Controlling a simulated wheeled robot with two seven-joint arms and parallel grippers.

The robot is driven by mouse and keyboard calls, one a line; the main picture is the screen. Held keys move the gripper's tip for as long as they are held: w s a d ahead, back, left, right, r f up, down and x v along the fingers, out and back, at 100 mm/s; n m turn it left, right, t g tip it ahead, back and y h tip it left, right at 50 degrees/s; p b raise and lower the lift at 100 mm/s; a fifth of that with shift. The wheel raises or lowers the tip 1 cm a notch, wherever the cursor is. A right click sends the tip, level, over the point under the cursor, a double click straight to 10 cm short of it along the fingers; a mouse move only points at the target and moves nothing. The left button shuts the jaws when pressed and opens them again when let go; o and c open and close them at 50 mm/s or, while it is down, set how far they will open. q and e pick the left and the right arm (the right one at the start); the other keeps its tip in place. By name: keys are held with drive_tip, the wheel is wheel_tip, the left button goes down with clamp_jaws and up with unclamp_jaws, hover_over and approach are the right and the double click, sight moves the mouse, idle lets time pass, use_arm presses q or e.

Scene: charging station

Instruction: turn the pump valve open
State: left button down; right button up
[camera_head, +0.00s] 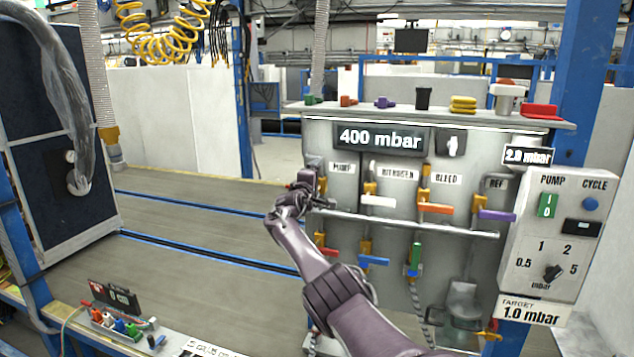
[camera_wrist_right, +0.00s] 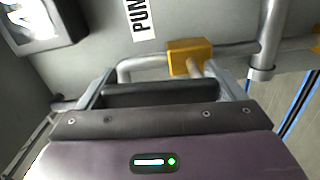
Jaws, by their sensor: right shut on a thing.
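The PUMP label (camera_head: 341,168) marks the leftmost valve in the top row on the grey panel. My right gripper (camera_head: 309,183) is at this valve, left of and just below the label, and mostly hides it in the head view. In the right wrist view, the valve's yellow body (camera_wrist_right: 192,57) sits on a silver pipe just beyond my right gripper (camera_wrist_right: 165,82). The gripper is shut on the pump valve handle; a dark bar (camera_wrist_right: 160,93) spans between its fingers. The handle's exact angle is hard to tell. My left gripper is out of view.
White (camera_head: 379,201), orange (camera_head: 436,208) and purple (camera_head: 496,215) handles sit to the right. A rail (camera_head: 420,226) crosses below them. The display (camera_head: 380,138) reads 400 mbar. A control box (camera_head: 560,235) is at right. The bench (camera_head: 190,240) at left is mostly clear.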

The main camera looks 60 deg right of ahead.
drive_tip(key=shift+w+f+n, duration=0.1)
drive_tip(key=shift+w+n, duration=0.1)
drive_tip(key=shift+n, duration=0.3)
drive_tip(key=o, duration=1.1)
drive_tip(key=shift+a, duration=0.1)
drive_tip(key=shift+o, duration=0.2)
drive_tip(key=shift+a, duration=0.1)
drive_tip(key=shift+v, duration=0.75)
drive_tip(key=v, duration=0.6)
drive_tip(key=shift+b, duration=0.45)
